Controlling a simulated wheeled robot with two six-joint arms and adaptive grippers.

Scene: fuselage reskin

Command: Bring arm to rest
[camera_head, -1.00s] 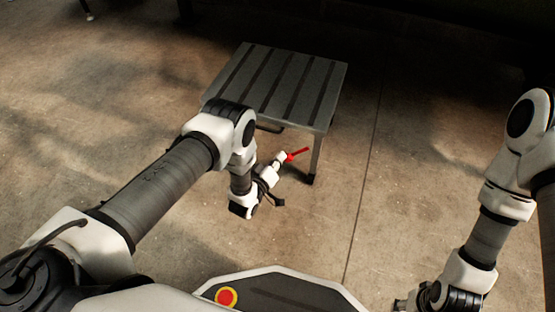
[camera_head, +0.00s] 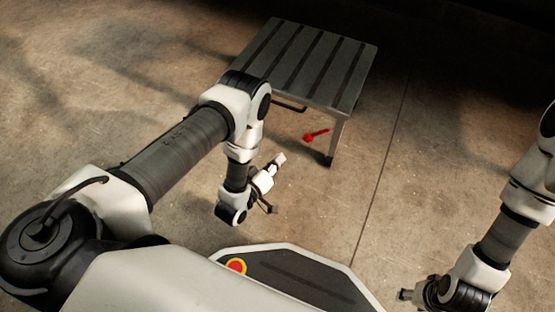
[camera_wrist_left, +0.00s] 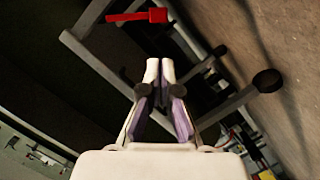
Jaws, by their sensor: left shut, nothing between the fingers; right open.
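My left gripper (camera_head: 281,158) hangs in front of the grey step stool, its fingers shut and empty. In the left wrist view its two fingertips (camera_wrist_left: 160,68) meet. A red tool-like piece (camera_head: 316,135) shows just past the fingertips, apart from them, near the stool's front leg; what it rests on is unclear. The red piece also shows in the left wrist view (camera_wrist_left: 137,16), beyond the fingertips. My right gripper (camera_head: 404,295) is at the lower right, small in view, open and away from everything.
A grey step stool (camera_head: 310,65) with dark strips on top stands on the concrete floor (camera_head: 420,150), close beyond my left gripper. Its legs and frame (camera_wrist_left: 110,70) fill much of the left wrist view. The floor between my arms is clear.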

